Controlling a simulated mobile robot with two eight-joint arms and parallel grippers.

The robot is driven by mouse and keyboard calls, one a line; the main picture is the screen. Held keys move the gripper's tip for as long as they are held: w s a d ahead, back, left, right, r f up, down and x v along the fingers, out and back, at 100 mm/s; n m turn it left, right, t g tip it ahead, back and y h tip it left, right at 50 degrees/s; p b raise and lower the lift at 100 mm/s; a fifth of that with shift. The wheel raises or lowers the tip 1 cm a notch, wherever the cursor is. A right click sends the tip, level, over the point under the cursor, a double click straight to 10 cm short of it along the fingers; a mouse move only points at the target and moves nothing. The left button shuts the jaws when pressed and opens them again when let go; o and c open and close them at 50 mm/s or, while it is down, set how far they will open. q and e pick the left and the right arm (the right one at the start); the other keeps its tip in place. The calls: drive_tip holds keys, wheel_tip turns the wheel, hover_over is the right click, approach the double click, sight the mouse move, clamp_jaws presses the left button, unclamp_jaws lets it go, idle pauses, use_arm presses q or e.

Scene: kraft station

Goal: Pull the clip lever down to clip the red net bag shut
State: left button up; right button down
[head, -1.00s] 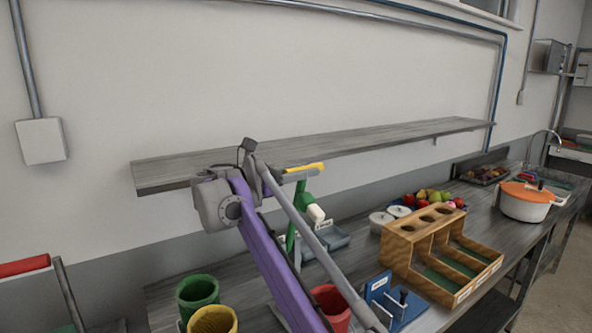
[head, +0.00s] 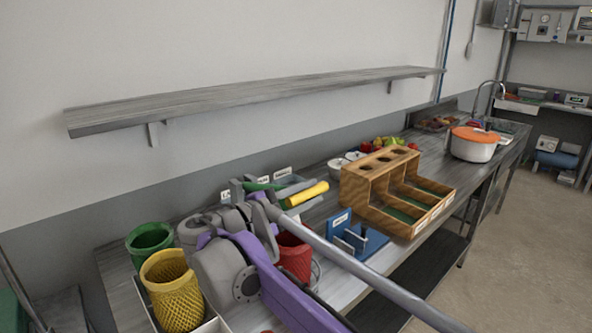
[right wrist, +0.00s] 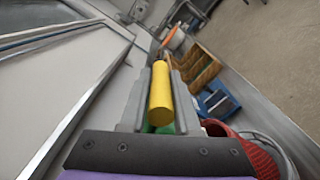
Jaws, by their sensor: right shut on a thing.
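The clip lever has a yellow handle (head: 307,193) and a green arm (head: 262,186). My right gripper (head: 287,192) is shut on the yellow handle. In the right wrist view, the yellow handle (right wrist: 160,95) lies between the fingers of my right gripper (right wrist: 158,78), with a bit of green below it. The red net bag (head: 293,257) stands below the lever, partly hidden by my right arm. It also shows in the right wrist view (right wrist: 258,152). The bag's neck and the clip's jaws are hidden. My left gripper is not in view.
A blue stand (head: 365,241) and a wooden compartment box (head: 385,218) stand to the right. A long wall shelf (head: 250,96) runs above the bench.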

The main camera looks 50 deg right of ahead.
wheel_tip(320, 180, down, 9)
drive_tip(key=s+m+b, duration=0.1)
drive_tip(key=m+b, duration=0.1)
drive_tip(key=shift+s+a+m, duration=0.15)
drive_tip(key=shift+s+m, duration=0.15)
drive_tip(key=shift+f+b, duration=0.15)
drive_tip(key=shift+b, duration=0.15)
drive_tip(key=c, duration=0.7)
unclamp_jaws()
drive_tip(key=shift+w, duration=0.15)
drive_tip(key=a, duration=0.7)
drive_tip(key=w+a, duration=0.1)
drive_tip(key=a, duration=0.2)
drive_tip(key=shift+w+a, duration=0.1)
drive_tip(key=shift+a, duration=0.25)
